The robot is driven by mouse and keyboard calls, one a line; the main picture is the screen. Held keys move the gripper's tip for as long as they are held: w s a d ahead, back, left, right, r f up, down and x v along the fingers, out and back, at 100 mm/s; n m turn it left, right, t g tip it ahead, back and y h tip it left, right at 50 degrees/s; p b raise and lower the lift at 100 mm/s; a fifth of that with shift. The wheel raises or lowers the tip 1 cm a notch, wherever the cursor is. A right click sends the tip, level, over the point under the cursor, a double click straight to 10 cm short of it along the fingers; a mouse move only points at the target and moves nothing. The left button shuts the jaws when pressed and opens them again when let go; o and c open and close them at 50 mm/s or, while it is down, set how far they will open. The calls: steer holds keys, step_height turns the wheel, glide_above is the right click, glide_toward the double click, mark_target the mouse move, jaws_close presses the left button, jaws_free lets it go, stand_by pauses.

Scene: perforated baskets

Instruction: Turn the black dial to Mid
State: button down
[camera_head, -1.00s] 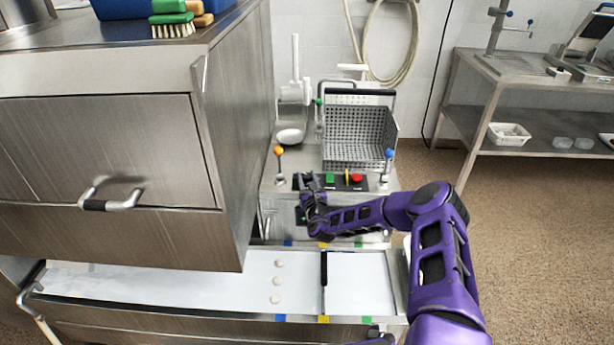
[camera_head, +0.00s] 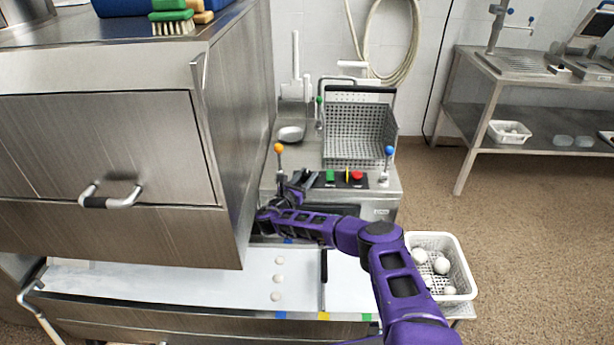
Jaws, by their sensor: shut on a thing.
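My gripper (camera_head: 298,180) is at the left end of the control panel on the steel machine (camera_head: 355,212), below the lever with the orange knob (camera_head: 278,148). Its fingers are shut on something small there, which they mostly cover. The black dial is not clearly visible; the gripper hides that part of the panel. I cannot read any Mid mark. To the right on the panel are a green button (camera_head: 330,176), a yellow piece (camera_head: 347,174) and a red button (camera_head: 356,176).
A perforated basket (camera_head: 358,135) sits on the machine behind the panel. A blue-knobbed lever (camera_head: 388,152) stands at right. The large steel housing (camera_head: 225,130) is close on the left. A white basket of balls (camera_head: 462,270) stands at lower right.

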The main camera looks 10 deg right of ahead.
mark_target(307, 173)
stand_by(0.5)
steer(key=c, duration=0.7)
jaws_free()
steer(key=shift+c, duration=0.2)
steer(key=shift+r, duration=0.15)
step_height(307, 173, up, 10)
steer(key=shift+f, duration=0.1)
